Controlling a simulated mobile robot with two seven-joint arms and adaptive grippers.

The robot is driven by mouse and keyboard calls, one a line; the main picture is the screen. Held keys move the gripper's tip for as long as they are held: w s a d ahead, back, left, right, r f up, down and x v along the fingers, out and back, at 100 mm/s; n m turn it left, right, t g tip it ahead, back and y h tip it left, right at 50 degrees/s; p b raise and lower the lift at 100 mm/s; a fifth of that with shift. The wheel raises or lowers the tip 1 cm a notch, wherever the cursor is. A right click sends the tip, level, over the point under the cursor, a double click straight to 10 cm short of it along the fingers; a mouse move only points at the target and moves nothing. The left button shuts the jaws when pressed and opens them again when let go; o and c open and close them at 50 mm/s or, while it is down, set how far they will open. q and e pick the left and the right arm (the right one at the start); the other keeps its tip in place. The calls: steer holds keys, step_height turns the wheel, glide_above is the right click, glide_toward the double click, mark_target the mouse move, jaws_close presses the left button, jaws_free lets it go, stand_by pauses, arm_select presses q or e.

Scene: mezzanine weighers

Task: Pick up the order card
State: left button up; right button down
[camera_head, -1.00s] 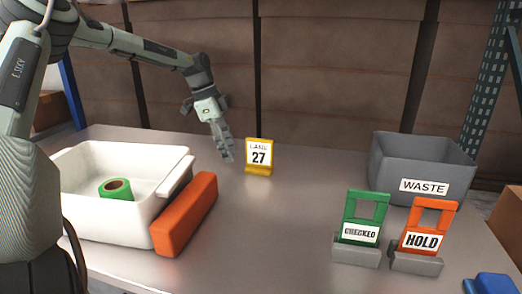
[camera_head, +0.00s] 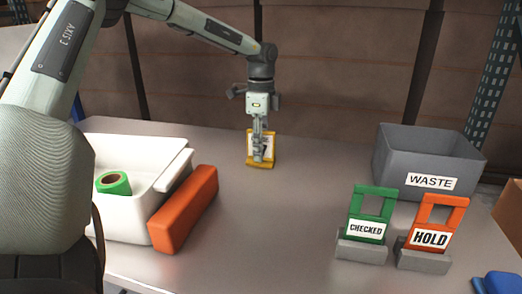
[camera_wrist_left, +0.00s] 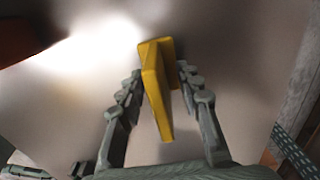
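The yellow card (camera_head: 262,164), whose front showed a white label with 27 a second ago, stands upright at the back middle of the table; I take it to be the order card. My left gripper (camera_head: 258,152) is in front of it in the head view and hides most of the label. In the left wrist view the yellow card (camera_wrist_left: 154,88) is between the two fingers of my left gripper (camera_wrist_left: 160,78). The fingers are apart, with a gap showing on each side of the card. My right gripper is not in view.
A white bin (camera_head: 120,212) holds a green roll (camera_head: 113,183); an orange block (camera_head: 184,209) lies beside it. A grey WASTE bin (camera_head: 400,160), a green CHECKED sign (camera_head: 367,214) and an orange HOLD sign (camera_head: 432,219) stand at right. The table's middle is clear.

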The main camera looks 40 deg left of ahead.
arm_select(q)
steer(key=shift+f, duration=0.4)
steer(key=shift+c, duration=0.2)
jaws_close()
steer(key=shift+r, duration=0.1)
